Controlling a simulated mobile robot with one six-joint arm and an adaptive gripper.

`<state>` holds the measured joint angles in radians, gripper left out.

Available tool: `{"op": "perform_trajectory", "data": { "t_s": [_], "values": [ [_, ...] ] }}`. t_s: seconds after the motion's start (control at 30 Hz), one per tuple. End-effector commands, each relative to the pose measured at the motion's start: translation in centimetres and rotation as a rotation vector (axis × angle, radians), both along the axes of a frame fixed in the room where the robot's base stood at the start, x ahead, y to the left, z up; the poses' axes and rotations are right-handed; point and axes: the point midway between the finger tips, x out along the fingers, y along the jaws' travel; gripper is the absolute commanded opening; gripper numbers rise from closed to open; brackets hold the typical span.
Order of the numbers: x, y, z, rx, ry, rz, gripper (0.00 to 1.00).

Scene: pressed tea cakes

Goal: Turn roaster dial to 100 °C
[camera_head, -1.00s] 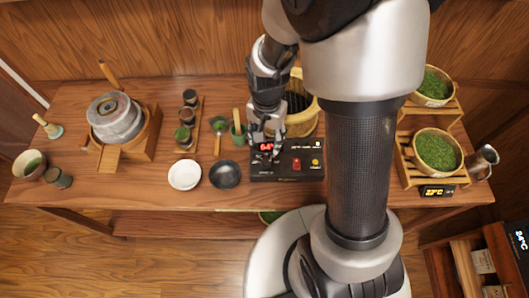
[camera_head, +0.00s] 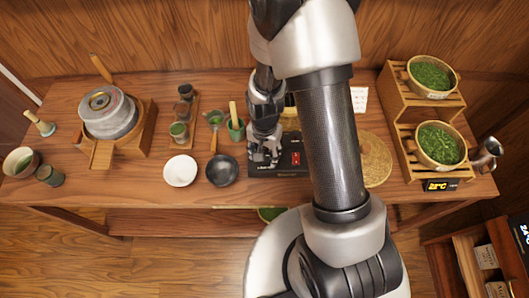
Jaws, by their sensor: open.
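The roaster's black control box (camera_head: 284,170) sits at the front edge of the table, with a red switch (camera_head: 296,158) on its top. My gripper (camera_head: 262,158) is over the left part of this box with its fingers pointing down. Its jaws are open, and nothing shows between them. The temperature display and the dial are hidden behind my gripper and arm, so I cannot tell whether the fingers touch or straddle the dial.
A black pan (camera_head: 222,170) and a white bowl (camera_head: 180,171) lie just left of the box. A round woven lid (camera_head: 376,160) and a wooden rack (camera_head: 405,105) with leaf baskets are on the right.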

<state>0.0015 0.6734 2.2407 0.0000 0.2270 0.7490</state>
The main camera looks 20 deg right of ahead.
Motion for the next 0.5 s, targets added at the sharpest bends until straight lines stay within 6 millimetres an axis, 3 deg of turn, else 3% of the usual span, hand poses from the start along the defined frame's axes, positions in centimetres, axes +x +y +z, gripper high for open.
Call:
{"op": "perform_trajectory", "data": {
  "t_s": [0.5],
  "values": [
    [-0.01, 0.0, 0.02, 0.0, 0.0, 0.0, 0.18]
  ]
}}
